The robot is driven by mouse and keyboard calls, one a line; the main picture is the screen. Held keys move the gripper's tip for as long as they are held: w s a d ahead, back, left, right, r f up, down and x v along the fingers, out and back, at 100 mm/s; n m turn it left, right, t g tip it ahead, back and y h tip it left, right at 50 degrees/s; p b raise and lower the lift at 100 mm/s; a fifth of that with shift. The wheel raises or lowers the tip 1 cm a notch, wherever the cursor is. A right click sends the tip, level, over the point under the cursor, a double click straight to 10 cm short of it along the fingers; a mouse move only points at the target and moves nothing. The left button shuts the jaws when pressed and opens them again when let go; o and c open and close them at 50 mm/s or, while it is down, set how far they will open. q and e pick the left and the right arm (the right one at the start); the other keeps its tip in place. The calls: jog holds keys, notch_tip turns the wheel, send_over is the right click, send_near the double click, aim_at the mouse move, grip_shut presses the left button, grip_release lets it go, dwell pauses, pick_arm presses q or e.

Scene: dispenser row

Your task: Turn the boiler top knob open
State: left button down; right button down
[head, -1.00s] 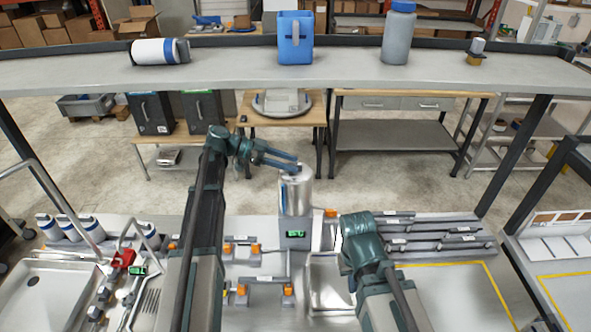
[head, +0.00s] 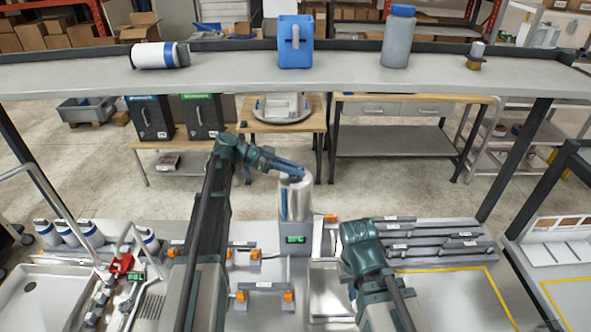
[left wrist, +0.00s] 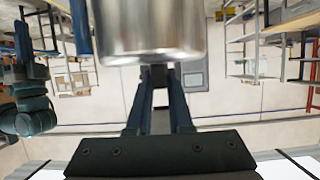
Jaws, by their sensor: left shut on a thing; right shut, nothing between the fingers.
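The boiler (head: 297,203) is a shiny silver upright cylinder on a grey base with a green display, at the middle of the counter. My left gripper (head: 294,172) reaches its top from the left in the head view. In the left wrist view, the fingers (left wrist: 158,80) close on a small dark piece, the top knob (left wrist: 158,72), at the edge of the silver cylinder (left wrist: 150,30). The fingers hide most of the knob. My right arm hangs to the right of the boiler; its gripper (left wrist: 24,40) shows shut and empty at the left of the wrist view.
A shelf (head: 230,78) crosses above the counter, holding a blue jug (head: 295,42) and a grey bottle (head: 398,38). A sink (head: 45,290) and several white bottles (head: 70,233) are at left. Grey bars (head: 430,240) lie right of the boiler.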

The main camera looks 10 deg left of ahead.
pick_arm(q)
jog(key=shift+s+n+t, duration=0.1)
jog(key=shift+n+t, duration=0.2)
jog(key=n+t, duration=0.1)
jog(key=n+t+y, duration=0.1)
jog(key=shift+s+n+t, duration=0.2)
jog(key=shift+n+t, duration=0.1)
jog(key=shift+t, duration=0.1)
jog(key=n+t+y, duration=0.4)
jog(key=n+t, duration=0.1)
jog(key=shift+d, duration=0.1)
jog(key=n+t+y, duration=0.1)
jog(key=n+y, duration=0.3)
jog(key=n+t+y, duration=0.1)
jog(key=n+y, duration=0.1)
jog(key=y, duration=0.1)
jog(key=shift+w+n+t, duration=0.25)
jog(key=shift+n+t, duration=0.05)
jog(key=shift+n+y, duration=1.1)
jog(key=shift+y, duration=0.3)
jog(key=shift+n+y, duration=0.7)
jog(key=c, duration=0.8)
grip_release()
